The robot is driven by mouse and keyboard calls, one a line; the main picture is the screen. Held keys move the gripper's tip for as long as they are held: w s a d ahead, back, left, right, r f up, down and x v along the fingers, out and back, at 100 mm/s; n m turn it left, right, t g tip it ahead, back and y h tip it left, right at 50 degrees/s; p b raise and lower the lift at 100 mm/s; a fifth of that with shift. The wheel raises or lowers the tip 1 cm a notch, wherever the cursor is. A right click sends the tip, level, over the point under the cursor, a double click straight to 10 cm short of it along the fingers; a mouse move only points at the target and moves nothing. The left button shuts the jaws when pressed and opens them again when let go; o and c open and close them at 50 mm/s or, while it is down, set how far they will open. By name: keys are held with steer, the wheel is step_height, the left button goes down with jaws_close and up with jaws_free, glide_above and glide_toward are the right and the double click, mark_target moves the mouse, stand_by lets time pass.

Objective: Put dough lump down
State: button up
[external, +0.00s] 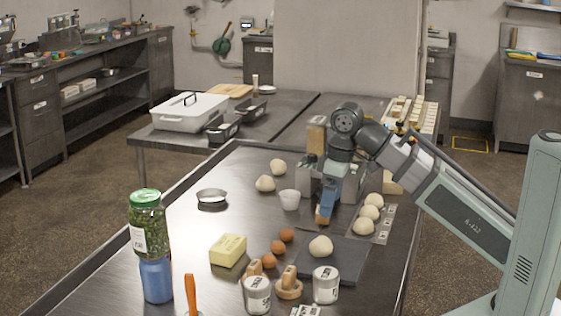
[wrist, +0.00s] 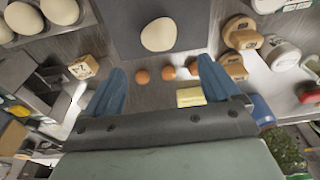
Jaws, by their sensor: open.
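A pale round dough lump (external: 320,246) rests on a dark square mat (external: 345,270) on the steel table. In the wrist view the lump (wrist: 158,34) lies on the mat (wrist: 116,16) at the top, beyond my fingertips. My gripper (external: 325,214) is above the table behind the mat, apart from the lump. In the wrist view its blue fingers (wrist: 162,75) are spread, with nothing held between them. More dough lumps (external: 371,206) sit in a row on a marked strip right of the mat, and two others (external: 266,184) lie at the back left.
Brown eggs (external: 277,247) and a butter block (external: 228,250) lie left of the mat. Labelled jars (external: 325,285) and wooden stamps (external: 289,283) crowd its front. A green-lidded jar (external: 147,222) stands farther left.

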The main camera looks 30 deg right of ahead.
mark_target(321, 238)
steer(key=w+d+n+g+y, duration=0.2)
steer(key=w+d+n+y, duration=0.1)
steer(key=n, duration=0.9)
steer(key=shift+x, duration=4.05)
steer(key=shift+s+d+x, duration=0.15)
steer(key=shift+x, duration=1.15)
steer(key=shift+s+d+x, duration=0.1)
steer(key=shift+s+x, duration=0.05)
steer(key=shift+x, duration=1.1)
steer(key=shift+f, duration=0.1)
steer(key=c, duration=1.2)
steer(key=shift+c, duration=0.2)
